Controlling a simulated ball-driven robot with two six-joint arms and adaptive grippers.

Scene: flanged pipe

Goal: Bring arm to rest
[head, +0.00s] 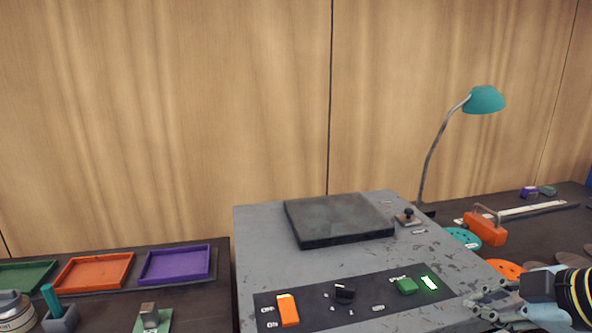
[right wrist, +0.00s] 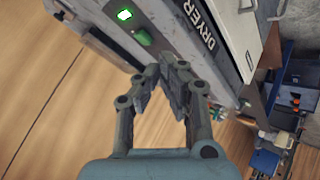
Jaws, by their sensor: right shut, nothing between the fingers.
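My right gripper (head: 482,303) is at the lower right of the head view, by the right front corner of the grey machine (head: 262,228). In the right wrist view my right gripper (right wrist: 168,65) has its fingertips together with nothing between them. That view shows the machine's front, marked DRYER (right wrist: 195,28), beyond the fingers. The machine's dark panel carries an orange switch (head: 288,310), a black knob (head: 344,293), a green button (head: 406,286) and a lit green light (head: 430,283). My left gripper is in neither view.
Green, orange and purple trays (head: 175,264) lie on the left bench. A teal lamp (head: 484,100) stands behind the machine at right. An orange block with a handle (head: 485,229) and a teal disc (head: 463,238) lie on the right bench. A dark square plate (head: 338,219) tops the machine.

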